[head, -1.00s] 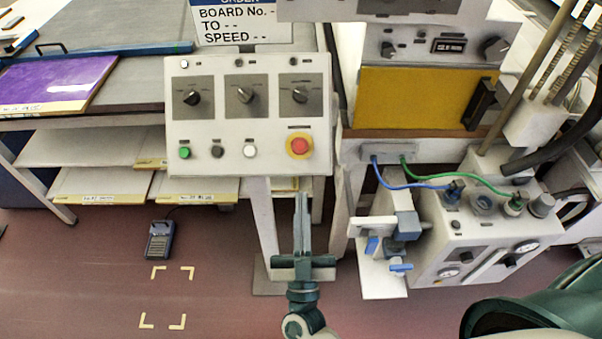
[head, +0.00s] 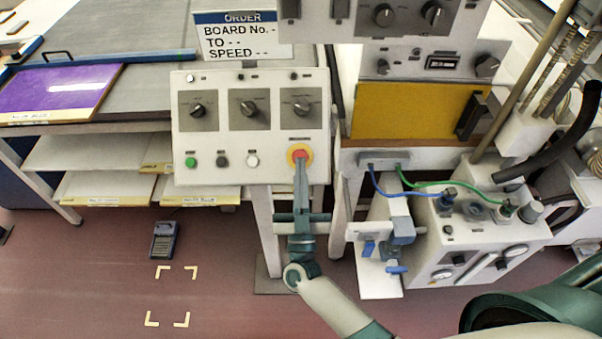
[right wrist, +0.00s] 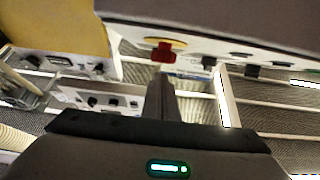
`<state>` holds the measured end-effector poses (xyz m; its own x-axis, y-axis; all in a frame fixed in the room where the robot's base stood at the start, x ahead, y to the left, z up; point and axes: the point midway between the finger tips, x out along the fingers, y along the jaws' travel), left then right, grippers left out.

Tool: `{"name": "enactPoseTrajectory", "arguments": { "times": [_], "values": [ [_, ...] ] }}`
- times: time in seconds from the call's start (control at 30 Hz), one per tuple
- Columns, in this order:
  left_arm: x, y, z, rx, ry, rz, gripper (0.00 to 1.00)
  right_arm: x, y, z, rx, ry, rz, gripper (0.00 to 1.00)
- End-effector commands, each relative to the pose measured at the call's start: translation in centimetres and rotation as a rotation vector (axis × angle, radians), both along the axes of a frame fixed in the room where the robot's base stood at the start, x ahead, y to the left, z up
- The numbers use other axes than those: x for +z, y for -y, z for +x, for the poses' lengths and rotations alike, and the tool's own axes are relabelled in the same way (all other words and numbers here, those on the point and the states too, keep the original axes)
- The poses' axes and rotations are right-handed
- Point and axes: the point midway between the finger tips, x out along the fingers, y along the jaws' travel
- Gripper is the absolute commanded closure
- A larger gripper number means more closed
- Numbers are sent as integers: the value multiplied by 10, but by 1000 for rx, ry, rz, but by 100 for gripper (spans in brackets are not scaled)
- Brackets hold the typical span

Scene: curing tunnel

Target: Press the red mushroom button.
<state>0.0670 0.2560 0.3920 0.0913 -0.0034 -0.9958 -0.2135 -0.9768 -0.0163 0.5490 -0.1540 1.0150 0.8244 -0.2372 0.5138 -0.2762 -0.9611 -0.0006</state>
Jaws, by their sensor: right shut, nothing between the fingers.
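The red mushroom button (head: 300,154) sits on a yellow ring at the lower right of the light grey control panel (head: 240,172). In the right wrist view the red button (right wrist: 162,52) stands out from its yellow disc, just beyond the fingertips. My right gripper (head: 300,166) is shut and empty, its fingers pointing up at the button and overlapping its lower edge in the head view. The shut fingers also show in the right wrist view (right wrist: 160,80). I cannot tell whether the tips touch the button. My left gripper is not in view.
The panel also has several dark knobs, a green button (head: 191,162), a black one and a white one (head: 252,160). A yellow-fronted cabinet (head: 405,105) and a valve box with hoses (head: 480,245) stand to the right. A blue pedal (head: 164,240) lies on the floor.

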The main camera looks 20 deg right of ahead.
Motion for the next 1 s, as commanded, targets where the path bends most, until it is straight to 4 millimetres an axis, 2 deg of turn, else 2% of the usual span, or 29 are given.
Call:
{"name": "enactPoseTrajectory", "arguments": {
  "times": [0.2, 0.57, 0.8, 1.0],
  "values": [
    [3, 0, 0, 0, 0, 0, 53, -7, 2, 7, 0, 0, -2, 100],
    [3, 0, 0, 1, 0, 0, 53, -8, 3, 8, -1, 1, -1, 100],
    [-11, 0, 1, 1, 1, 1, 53, -23, 6, 19, -1, -1, 1, 100],
    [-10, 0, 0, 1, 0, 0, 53, -25, 7, 22, 0, -6, 0, 100]
  ]
}}
